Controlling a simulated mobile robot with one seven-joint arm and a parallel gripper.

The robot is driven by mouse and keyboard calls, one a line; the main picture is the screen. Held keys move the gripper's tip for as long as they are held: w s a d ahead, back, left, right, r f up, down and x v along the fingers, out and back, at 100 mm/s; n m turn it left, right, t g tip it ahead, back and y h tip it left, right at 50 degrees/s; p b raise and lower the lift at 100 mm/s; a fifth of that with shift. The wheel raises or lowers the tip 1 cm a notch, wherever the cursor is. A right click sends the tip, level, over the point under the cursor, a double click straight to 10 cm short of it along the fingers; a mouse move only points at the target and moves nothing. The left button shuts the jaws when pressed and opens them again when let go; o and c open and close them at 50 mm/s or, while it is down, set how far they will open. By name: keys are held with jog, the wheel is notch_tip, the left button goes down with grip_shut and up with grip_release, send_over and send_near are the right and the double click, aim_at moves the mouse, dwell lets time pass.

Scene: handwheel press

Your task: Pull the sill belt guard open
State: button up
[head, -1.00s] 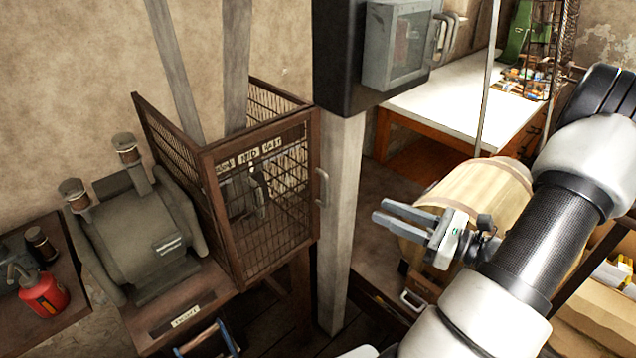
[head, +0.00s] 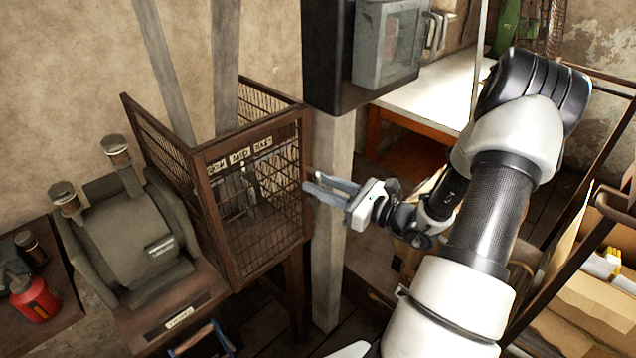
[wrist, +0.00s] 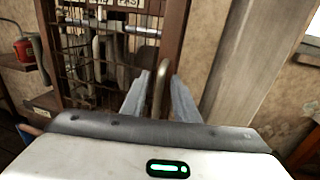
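The belt guard (head: 250,205) is a brown-framed wire-mesh cage, and it looks closed. Its door frame (wrist: 172,35) carries a curved metal handle (wrist: 158,92) on the right-hand edge. In the wrist view, my gripper (wrist: 161,78) has its two fingers apart, with the handle standing between them. I see no firm grip on it. In the head view, my gripper (head: 309,181) reaches the cage's right edge from the right, and its fingers hide the handle there.
A grey post (head: 332,240) stands just right of the guard, close behind my gripper. A dark cabinet (head: 330,60) hangs above. A grey drum-shaped machine (head: 135,235) is left of the guard, with a red can (head: 35,298) further left. A white-topped bench (head: 440,105) is behind.

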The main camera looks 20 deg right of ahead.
jog(key=shift+w+a, duration=0.25)
jog(key=shift+w, duration=0.1)
jog(key=shift+c, duration=0.5)
grip_shut()
jog(key=shift+s, duration=0.1)
